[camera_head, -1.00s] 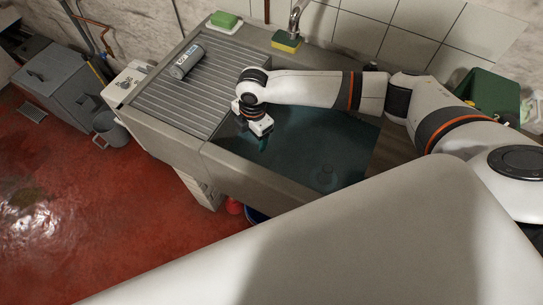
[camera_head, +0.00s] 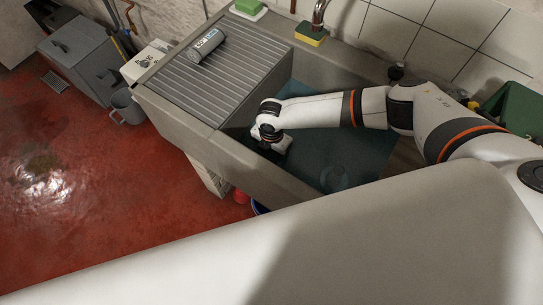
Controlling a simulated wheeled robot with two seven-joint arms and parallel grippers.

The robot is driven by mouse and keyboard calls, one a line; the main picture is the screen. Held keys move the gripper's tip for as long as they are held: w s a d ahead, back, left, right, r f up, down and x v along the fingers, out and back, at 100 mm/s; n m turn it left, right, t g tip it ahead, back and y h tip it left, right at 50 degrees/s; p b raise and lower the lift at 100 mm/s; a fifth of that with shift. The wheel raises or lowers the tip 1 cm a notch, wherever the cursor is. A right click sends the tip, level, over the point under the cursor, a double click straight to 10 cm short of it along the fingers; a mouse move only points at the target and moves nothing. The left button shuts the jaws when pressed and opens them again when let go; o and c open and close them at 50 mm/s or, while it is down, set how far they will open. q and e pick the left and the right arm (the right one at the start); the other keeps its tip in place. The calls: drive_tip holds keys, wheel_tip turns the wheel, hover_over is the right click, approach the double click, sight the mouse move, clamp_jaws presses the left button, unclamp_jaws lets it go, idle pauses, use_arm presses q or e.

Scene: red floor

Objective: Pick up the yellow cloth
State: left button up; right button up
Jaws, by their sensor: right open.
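I cannot make out a yellow cloth in this view. My right gripper (camera_head: 274,146) is low inside the sink basin, near its left wall, pointing down. Its fingertips are mostly hidden by the wrist and the dark water (camera_head: 310,166), so I see nothing held in it. It is open. A clear, roundish object (camera_head: 334,178) shows in the water to the right of the gripper. My left gripper is out of view.
A grey can (camera_head: 208,45) lies on the ribbed drainboard (camera_head: 222,80). A yellow-and-green sponge (camera_head: 311,35) sits by the tap (camera_head: 320,12). A green soap bar (camera_head: 248,6) is on the back ledge. A green bin (camera_head: 520,108) stands at right. A grey bucket (camera_head: 126,107) stands on the floor.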

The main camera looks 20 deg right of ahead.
wheel_tip(320, 180, down, 2)
drive_tip(key=shift+f, duration=0.15)
drive_tip(key=c, duration=1.1)
drive_tip(key=shift+c, duration=0.8)
drive_tip(key=shift+r, duration=0.2)
